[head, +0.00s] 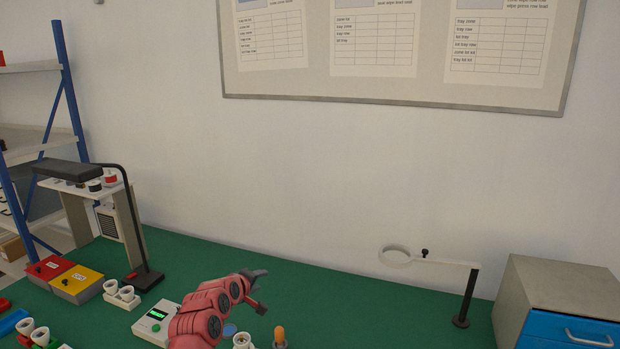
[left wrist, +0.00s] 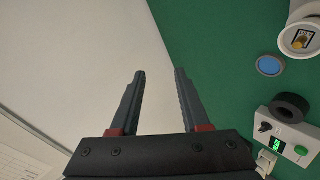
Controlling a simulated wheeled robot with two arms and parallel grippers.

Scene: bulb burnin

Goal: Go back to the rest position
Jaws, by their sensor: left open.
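My left gripper (head: 262,291) is over the green bench top (head: 330,285), at the end of my red arm. In the left wrist view its two dark fingers (left wrist: 160,74) stand apart with nothing between them. My right gripper is not in view.
A grey tester box with a green display (head: 155,321), a white cup-like socket (head: 242,341) and an orange-topped piece (head: 280,334) are near my left arm. A magnifier stand (head: 464,300) and a cabinet with a blue drawer (head: 570,328) are at right. A black lamp (head: 140,277) is at left.

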